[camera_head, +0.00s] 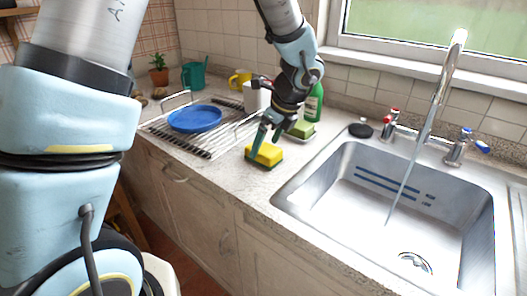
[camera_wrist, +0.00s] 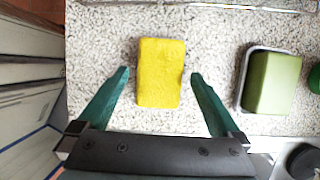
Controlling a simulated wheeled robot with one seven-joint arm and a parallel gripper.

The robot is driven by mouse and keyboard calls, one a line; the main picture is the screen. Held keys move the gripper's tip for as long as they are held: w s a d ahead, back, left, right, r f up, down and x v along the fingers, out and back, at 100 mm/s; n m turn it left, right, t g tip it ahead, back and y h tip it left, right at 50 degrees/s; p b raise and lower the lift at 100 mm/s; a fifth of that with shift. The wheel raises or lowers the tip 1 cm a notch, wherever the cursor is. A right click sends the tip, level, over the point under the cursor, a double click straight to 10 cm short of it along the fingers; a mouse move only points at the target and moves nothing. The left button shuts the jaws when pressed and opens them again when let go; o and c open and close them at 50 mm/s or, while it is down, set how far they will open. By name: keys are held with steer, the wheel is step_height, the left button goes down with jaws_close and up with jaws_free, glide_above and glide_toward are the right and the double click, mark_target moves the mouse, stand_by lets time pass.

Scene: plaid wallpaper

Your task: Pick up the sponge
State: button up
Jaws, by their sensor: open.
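A yellow sponge (camera_head: 265,153) with a darker green underside lies on the speckled counter, left of the sink. It also shows from above in the wrist view (camera_wrist: 160,72), yellow face up. My gripper (camera_head: 265,138) is over the sponge, pointing down. In the wrist view my gripper (camera_wrist: 160,75) is open, with one green finger on each side of the sponge. A strip of bare counter shows between each finger and the sponge. The height of the fingertips above the counter is hard to tell.
A green block in a grey dish (camera_head: 300,130) sits close behind the sponge; the dish is right of it in the wrist view (camera_wrist: 243,80). A green bottle (camera_head: 314,103), a rack (camera_head: 225,143) with a blue plate (camera_head: 195,118), and the sink (camera_head: 290,199) with running water are nearby.

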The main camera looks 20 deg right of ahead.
mark_target(265, 148)
steer(key=shift+x, duration=1.3)
steer(key=shift+f, duration=0.25)
steer(key=c, duration=1.3)
steer(key=shift+o, duration=0.2)
steer(key=shift+r, duration=0.1)
step_height(265, 148, up, 10)
steer(key=shift+r+b, duration=0.2)
steer(key=shift+b, duration=0.3)
